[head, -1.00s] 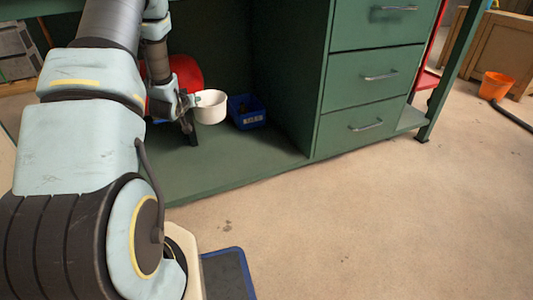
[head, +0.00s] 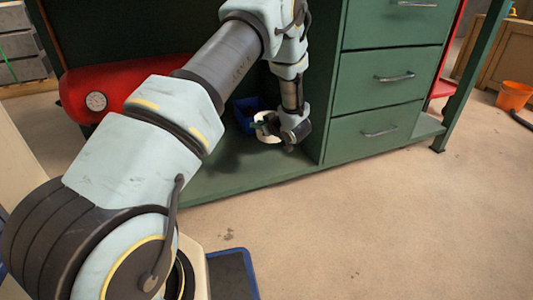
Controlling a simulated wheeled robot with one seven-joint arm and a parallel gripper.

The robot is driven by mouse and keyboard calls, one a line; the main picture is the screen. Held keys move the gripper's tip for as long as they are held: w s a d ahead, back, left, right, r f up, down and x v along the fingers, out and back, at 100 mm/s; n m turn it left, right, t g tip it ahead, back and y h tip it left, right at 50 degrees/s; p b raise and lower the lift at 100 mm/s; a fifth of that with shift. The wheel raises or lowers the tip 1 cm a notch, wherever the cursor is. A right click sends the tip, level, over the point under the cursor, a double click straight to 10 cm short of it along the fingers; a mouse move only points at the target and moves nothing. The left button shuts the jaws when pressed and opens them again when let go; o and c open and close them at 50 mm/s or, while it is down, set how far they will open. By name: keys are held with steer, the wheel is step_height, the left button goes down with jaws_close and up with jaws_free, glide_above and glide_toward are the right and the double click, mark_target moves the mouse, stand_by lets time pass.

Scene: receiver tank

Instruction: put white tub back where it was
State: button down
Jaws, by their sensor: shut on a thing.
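The white tub (head: 268,130) shows in the head view low under the green workbench, in front of the blue bin (head: 246,113). My gripper (head: 272,127) is shut on the tub, and its fingers and wrist cover much of it. Only part of the tub's white wall shows. I cannot tell whether its bottom touches the green shelf (head: 230,178).
A red tank (head: 125,88) with a round gauge lies at the left on the shelf. Green drawers (head: 385,90) stand close to the right of my gripper. An orange bucket (head: 514,96) is far right. The floor in front is clear.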

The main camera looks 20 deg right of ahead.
step_height(320, 180, down, 9)
steer(key=b, duration=0.4)
steer(key=shift+f+b, duration=0.1)
steer(key=shift+b, duration=0.2)
steer(key=c, duration=0.8)
jaws_free()
steer(key=shift+c, duration=0.2)
